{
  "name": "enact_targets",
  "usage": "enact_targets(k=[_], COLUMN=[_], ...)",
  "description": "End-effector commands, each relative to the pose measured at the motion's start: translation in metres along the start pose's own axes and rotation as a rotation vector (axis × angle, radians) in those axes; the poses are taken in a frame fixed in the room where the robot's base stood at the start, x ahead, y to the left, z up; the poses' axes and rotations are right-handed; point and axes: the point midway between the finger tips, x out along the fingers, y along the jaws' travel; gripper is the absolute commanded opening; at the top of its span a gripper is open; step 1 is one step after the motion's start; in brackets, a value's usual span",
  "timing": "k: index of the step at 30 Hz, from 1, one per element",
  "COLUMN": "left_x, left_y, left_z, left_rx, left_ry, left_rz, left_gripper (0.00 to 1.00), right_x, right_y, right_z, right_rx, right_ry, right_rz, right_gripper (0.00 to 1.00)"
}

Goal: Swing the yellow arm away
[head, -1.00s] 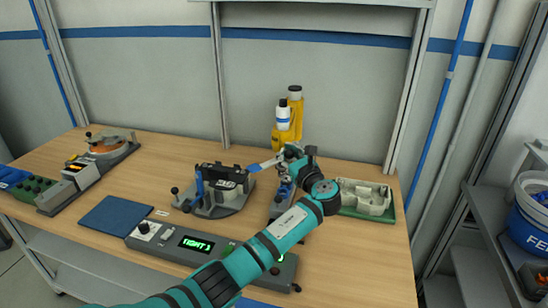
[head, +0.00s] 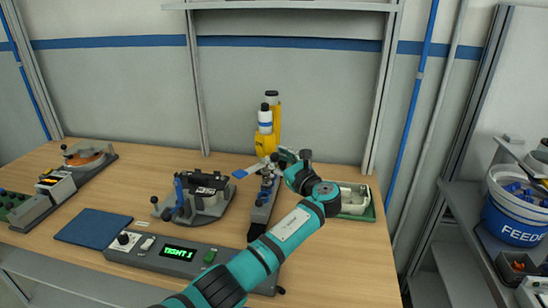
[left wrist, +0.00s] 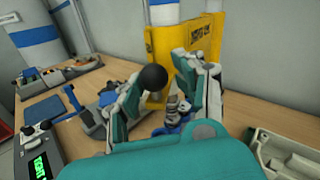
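The yellow arm (head: 262,143) stands upright at the back of the bench, beside a white bottle-like cylinder with a blue band (head: 265,122). In the left wrist view its broad yellow face with dark lettering (left wrist: 190,50) is just beyond my fingers. My left gripper (head: 283,158) is in front of the yellow arm and a little to its right. In the left wrist view its two fingers (left wrist: 165,105) are spread apart. A black ball knob (left wrist: 153,77) shows by the left finger; I cannot tell whether they touch. My right gripper is not in view.
A grey device with a blue lever (head: 200,197) stands left of my gripper. A control box with a green display (head: 178,254) lies along the front, beside a blue mat (head: 93,228). A green tray (head: 372,214) is at right. A blue bucket (head: 515,215) stands farther right.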

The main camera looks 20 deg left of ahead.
Motion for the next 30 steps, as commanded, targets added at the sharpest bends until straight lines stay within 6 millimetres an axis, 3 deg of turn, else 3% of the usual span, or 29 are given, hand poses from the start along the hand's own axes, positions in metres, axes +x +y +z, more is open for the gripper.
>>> enact_targets(k=[3, 14, 30], left_x=[0.001, -0.005, -0.106], left_y=[0.000, 0.000, -0.002], left_z=[0.003, 0.004, 0.002], left_rx=[-0.002, -0.003, -0.003], left_ry=[-0.004, -0.007, -0.003], left_rz=[0.000, 0.001, -0.002], left_gripper=[0.51, 0.51, 0.51], right_x=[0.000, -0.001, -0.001], right_y=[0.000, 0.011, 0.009], right_z=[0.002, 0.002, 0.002], right_rx=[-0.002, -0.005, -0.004], right_ry=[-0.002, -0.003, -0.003], right_rz=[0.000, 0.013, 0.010], right_gripper=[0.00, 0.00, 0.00])
